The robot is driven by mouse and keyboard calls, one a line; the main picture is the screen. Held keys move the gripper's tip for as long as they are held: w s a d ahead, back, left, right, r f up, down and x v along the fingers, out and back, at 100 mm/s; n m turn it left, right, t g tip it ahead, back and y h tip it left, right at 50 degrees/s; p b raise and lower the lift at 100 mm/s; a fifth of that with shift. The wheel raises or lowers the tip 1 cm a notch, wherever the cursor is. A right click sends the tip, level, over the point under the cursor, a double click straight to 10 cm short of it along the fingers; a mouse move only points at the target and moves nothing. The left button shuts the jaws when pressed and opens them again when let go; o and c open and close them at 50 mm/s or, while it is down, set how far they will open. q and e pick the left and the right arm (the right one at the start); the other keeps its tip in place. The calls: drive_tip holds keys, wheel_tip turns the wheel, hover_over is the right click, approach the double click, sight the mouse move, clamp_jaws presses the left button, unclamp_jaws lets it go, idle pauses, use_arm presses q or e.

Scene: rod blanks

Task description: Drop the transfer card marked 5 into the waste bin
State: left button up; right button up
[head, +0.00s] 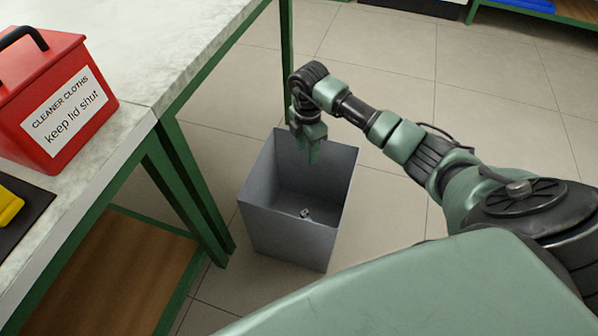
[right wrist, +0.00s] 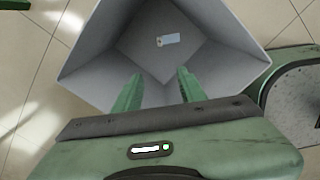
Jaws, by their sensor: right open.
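The grey waste bin (head: 262,222) stands on the floor beside the bench, open at the top. A small pale card (right wrist: 168,40) lies on the bin's bottom in the right wrist view; it also shows as a small light piece in the head view (head: 305,213). No number can be read on it. My right gripper (head: 313,158) points down over the bin's mouth, open and empty. Its two green fingers (right wrist: 158,88) stand apart in the right wrist view, above the bin (right wrist: 95,72). My left gripper is not in view.
A pale-topped bench (head: 150,50) with green legs stands left of the bin. On it are a red box (head: 60,140) labelled "CLEANER CLOTHS keep lid shut" and a yellow item (head: 9,206) on a dark mat. Tiled floor (head: 400,70) is clear behind the bin.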

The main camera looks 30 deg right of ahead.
wheel_tip(320, 180, up, 8)
drive_tip(key=p, duration=0.1)
drive_tip(key=shift+f+p, duration=0.2)
drive_tip(key=shift+p, duration=0.15)
